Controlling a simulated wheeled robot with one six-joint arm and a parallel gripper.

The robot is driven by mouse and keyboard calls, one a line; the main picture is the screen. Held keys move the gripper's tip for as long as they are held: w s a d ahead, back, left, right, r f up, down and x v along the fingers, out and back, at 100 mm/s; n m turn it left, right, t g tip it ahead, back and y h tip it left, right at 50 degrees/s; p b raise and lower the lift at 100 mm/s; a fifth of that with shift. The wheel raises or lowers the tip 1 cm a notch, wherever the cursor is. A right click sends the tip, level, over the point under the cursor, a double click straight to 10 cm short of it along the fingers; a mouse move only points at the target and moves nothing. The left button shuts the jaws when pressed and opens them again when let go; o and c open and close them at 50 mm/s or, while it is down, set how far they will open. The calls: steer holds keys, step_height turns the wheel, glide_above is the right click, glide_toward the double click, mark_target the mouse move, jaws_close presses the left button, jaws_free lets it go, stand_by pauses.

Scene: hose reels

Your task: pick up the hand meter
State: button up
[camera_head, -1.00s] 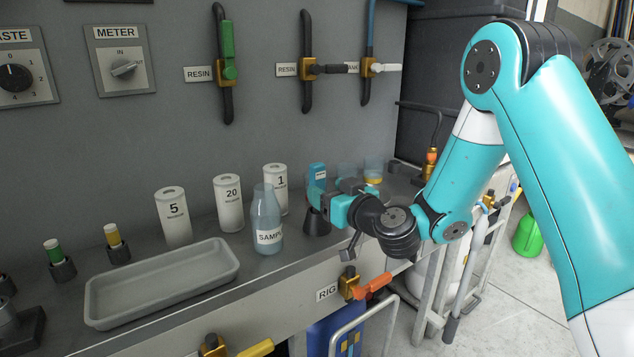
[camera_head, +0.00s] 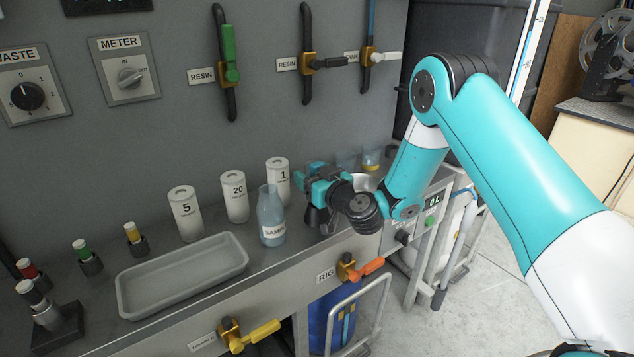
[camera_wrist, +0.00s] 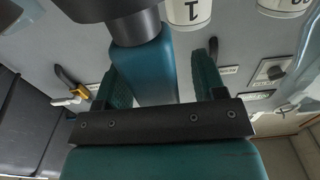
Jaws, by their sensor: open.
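The hand meter (camera_wrist: 155,65) is a blue, box-shaped device, seen in the wrist view between my gripper's two fingers. One of its ends sits in a dark round holder (camera_wrist: 135,20). The holder also shows on the bench in the head view (camera_head: 318,219), below my gripper. My gripper (camera_wrist: 163,72) is open, with one green finger on each side of the meter. A gap shows at the right finger; whether the left finger touches it, I cannot tell. In the head view my gripper (camera_head: 320,183) hides most of the meter.
A sample bottle (camera_head: 270,218) stands just left of the holder. White canisters marked 1 (camera_head: 278,182), 20 (camera_head: 235,197) and 5 (camera_head: 186,214) stand behind and left. Beakers (camera_head: 371,160) stand to the right. A grey tray (camera_head: 130,296) lies on the bench, left.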

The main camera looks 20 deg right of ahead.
steer(key=shift+w+f, duration=0.1)
steer(key=shift+c, duration=0.5)
steer(key=c, duration=0.9)
steer(key=shift+c, duration=0.2)
